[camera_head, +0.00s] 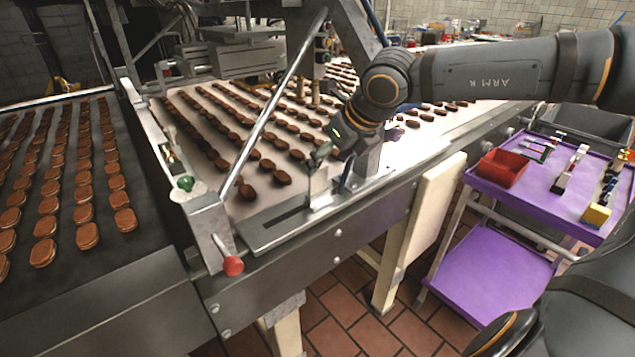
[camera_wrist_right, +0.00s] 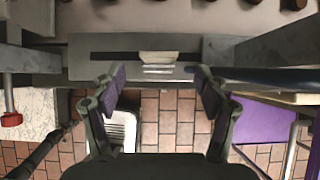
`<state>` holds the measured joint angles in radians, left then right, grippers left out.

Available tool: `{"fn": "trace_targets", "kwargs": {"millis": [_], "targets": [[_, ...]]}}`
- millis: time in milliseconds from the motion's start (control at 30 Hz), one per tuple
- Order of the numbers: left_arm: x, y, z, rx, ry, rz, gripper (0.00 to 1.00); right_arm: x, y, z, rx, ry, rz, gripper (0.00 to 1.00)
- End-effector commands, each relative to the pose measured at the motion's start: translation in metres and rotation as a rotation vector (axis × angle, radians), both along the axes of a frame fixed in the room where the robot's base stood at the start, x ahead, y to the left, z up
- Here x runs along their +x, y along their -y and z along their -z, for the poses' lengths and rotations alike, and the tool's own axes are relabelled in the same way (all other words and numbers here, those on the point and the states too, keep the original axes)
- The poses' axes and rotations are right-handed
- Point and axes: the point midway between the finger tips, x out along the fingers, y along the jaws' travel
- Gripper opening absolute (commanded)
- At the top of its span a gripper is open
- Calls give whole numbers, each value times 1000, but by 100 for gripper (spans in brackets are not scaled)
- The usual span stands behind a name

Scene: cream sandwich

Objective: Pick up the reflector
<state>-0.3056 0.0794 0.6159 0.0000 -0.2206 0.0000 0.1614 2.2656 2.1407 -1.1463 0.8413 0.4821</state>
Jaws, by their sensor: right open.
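The reflector appears to be the small pale upright plate (camera_head: 318,184) on the slotted metal bracket (camera_head: 272,225) at the near edge of the conveyor. In the right wrist view this pale plate (camera_wrist_right: 158,57) sits over the dark slot, above and between my fingertips. My right gripper (camera_head: 327,160) is just above and beside the plate in the head view. In the right wrist view its two fingers (camera_wrist_right: 160,82) are wide apart with nothing between them. No contact with the plate shows. My left gripper is not in view.
Conveyors carry rows of brown sandwich cookies (camera_head: 85,236). A red knob (camera_head: 233,266) sticks out at the front. A slanted metal rod (camera_head: 275,100) and a thick post stand close to my right gripper. A purple cart (camera_head: 490,262) with a red bin (camera_head: 501,168) stands at right.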

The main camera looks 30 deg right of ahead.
Motion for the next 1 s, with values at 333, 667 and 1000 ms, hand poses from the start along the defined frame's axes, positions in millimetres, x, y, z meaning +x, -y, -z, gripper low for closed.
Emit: {"fn": "trace_targets", "kwargs": {"millis": [333,667,1000], "targets": [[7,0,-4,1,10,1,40,13,-1,22,1,-4,-1,74],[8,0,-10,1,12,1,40,34,-4,59,2,0,-1,74],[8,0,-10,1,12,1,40,35,-4,59,3,2,-2,55]]}}
